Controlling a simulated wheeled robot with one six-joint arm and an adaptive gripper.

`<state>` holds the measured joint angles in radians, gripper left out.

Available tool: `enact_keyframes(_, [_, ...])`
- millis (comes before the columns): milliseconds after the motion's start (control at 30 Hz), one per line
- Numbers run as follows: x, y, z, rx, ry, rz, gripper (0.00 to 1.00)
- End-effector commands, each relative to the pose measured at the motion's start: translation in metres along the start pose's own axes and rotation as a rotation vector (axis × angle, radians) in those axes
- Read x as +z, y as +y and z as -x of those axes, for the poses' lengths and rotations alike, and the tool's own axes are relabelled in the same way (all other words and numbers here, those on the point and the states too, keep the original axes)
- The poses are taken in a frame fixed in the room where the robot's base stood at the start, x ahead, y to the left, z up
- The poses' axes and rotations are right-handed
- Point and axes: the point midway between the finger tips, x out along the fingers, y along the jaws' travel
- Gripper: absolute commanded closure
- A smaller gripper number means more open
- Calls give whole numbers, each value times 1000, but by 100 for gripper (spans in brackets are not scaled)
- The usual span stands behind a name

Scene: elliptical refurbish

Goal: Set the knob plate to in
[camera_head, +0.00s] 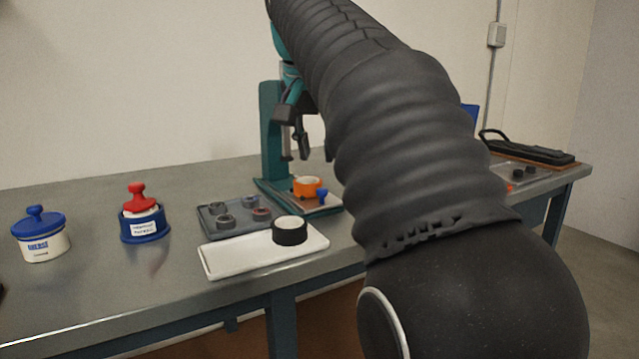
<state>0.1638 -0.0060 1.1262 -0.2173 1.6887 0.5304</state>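I cannot surely pick out the knob plate. At the foot of a teal press-like stand (270,135) lies a small plate (328,203) with an orange round part (307,186) and a blue knob-like piece (321,196) on it. Whether this is the knob plate, and how it is set, I cannot tell. My arm in its black ribbed sleeve crosses the picture from lower right to top centre and hides part of the stand. Dark jointed parts (287,108) hang beside the stand's column; they may be my gripper, but their opening is unclear.
On the grey workbench (120,285) stand a white pot with blue lid (40,235), a blue pot with red knob (144,215), a grey tray of rings (235,230) and a white tray (225,262) bearing a black ring (290,231). A black case (530,150) lies far right.

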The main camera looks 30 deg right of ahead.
Motion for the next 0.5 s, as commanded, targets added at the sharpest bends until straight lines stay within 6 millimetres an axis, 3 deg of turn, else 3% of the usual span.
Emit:
enact_keyframes(200, [2, -1, -42, -1, -2, 2, 68])
enact_keyframes(500, [2, -2, -78, -2, -1, 4, 68])
